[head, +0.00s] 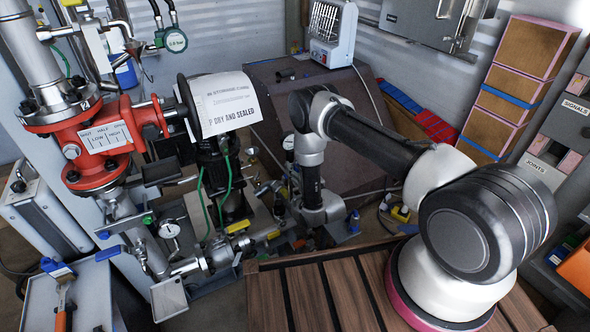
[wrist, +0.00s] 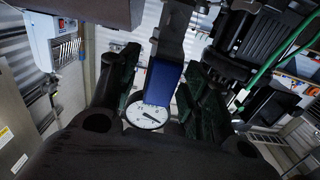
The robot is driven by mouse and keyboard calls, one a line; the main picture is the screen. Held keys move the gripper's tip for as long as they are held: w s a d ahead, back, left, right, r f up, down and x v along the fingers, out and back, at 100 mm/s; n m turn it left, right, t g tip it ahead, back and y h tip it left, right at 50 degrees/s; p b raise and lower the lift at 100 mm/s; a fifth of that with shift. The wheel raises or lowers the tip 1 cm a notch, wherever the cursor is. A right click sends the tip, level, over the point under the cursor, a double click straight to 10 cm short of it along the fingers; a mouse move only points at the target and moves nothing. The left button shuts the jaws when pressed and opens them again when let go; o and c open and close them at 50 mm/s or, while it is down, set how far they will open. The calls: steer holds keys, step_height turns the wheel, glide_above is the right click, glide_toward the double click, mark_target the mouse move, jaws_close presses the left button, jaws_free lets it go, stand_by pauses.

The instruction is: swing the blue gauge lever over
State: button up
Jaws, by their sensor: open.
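In the wrist view the blue lever grip (wrist: 163,82) sits on a grey metal arm and stands between the two fingers of my gripper (wrist: 160,95). The gripper is open, with a dark green-padded finger on each side of the lever. There is a gap on the left; the right finger looks very close, and I cannot tell whether it touches. A round white gauge dial (wrist: 147,115) shows just beyond the lever's end, partly covered by my gripper. In the head view my arm reaches down among the pipework, and I cannot make out the fingers or lever clearly there.
A red valve body (head: 95,140) and a white-labelled cylinder (head: 220,105) stand left of my arm. A dark cabinet (head: 345,95) is behind it. A heater (head: 330,32) stands at the back, also in the wrist view (wrist: 55,40). Wooden slats (head: 320,290) lie in front.

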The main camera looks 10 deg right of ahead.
steer(key=v, duration=0.6)
stand_by(0.4)
